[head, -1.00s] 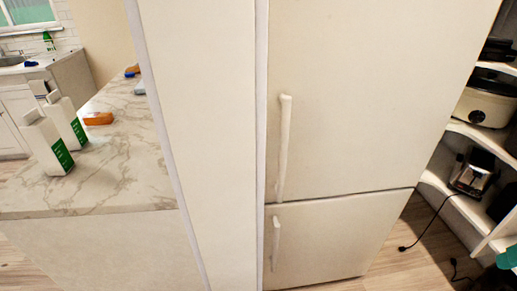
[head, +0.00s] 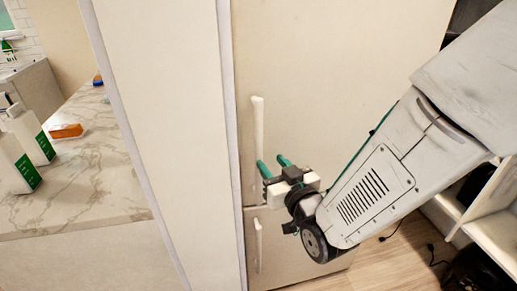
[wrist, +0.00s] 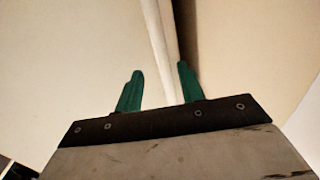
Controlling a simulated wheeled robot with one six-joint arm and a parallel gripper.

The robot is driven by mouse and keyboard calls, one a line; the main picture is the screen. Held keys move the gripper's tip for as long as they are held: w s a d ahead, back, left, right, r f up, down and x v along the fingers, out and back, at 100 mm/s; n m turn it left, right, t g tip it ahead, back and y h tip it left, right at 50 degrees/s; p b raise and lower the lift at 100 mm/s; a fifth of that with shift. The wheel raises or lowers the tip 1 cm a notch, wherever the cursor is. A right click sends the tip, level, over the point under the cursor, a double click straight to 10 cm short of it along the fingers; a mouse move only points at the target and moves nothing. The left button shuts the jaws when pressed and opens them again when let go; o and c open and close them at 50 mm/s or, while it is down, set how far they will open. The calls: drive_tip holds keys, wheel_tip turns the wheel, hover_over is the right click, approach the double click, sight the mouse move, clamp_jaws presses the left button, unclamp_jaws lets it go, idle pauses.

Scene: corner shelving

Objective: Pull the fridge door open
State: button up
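The cream fridge has a large upper door (head: 330,90) and a smaller lower door (head: 290,250), both closed. The upper door's long vertical handle (head: 258,135) is on its left side, and the lower door has a shorter handle (head: 258,243). My gripper (head: 272,164) is in front of the lower part of the upper handle. Its two green fingers are apart. In the wrist view, the handle (wrist: 160,45) runs up between and beyond the open fingers (wrist: 158,85). I cannot tell whether the fingers touch it.
A tall cream panel (head: 165,120) stands left of the fridge. White shelving (head: 490,215) is at the right, with a cord on the wooden floor (head: 400,250).

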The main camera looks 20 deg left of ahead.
sight(260, 151)
drive_tip(key=x, duration=0.7)
drive_tip(key=shift+w+a, duration=0.2)
drive_tip(key=shift+a, duration=0.15)
